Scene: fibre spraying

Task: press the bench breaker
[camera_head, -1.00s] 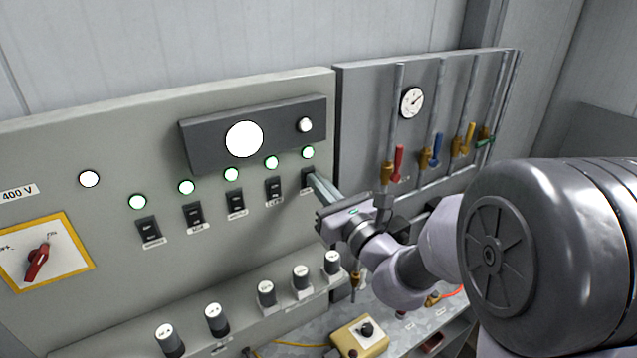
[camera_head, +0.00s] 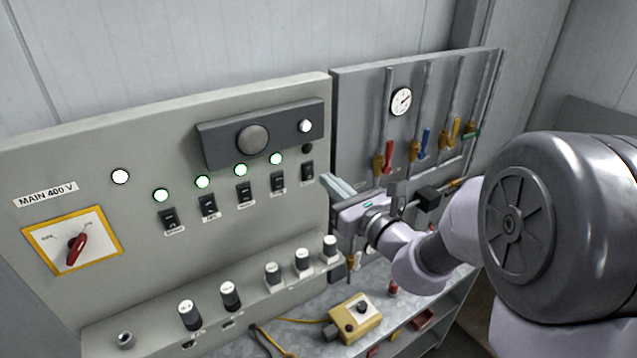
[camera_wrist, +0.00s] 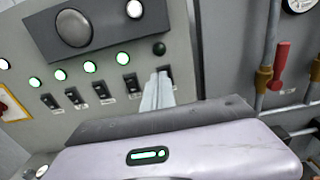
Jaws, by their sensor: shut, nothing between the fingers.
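A row of black breakers runs across the grey panel (camera_head: 140,215), each with a lamp above it. Their labels are too small to read, so I cannot tell by name which is the bench breaker. The rightmost breaker (camera_head: 307,170) has a dark lamp (camera_head: 307,149); the other lamps glow green. My gripper (camera_head: 325,180) is shut and empty, just right of that breaker and seemingly a little off the panel. In the wrist view, my fingers (camera_wrist: 161,78) cover part of the rightmost breaker (camera_wrist: 167,70), and its dark lamp (camera_wrist: 159,48) shows above.
A dark box with a grey round lamp (camera_head: 253,139) sits above the breakers. Black knobs (camera_head: 230,296) line the ledge below. A red main switch (camera_head: 76,248) is at left. Pipes with coloured valves (camera_head: 388,157) stand at right. A yellow control box (camera_head: 354,318) lies on the bench.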

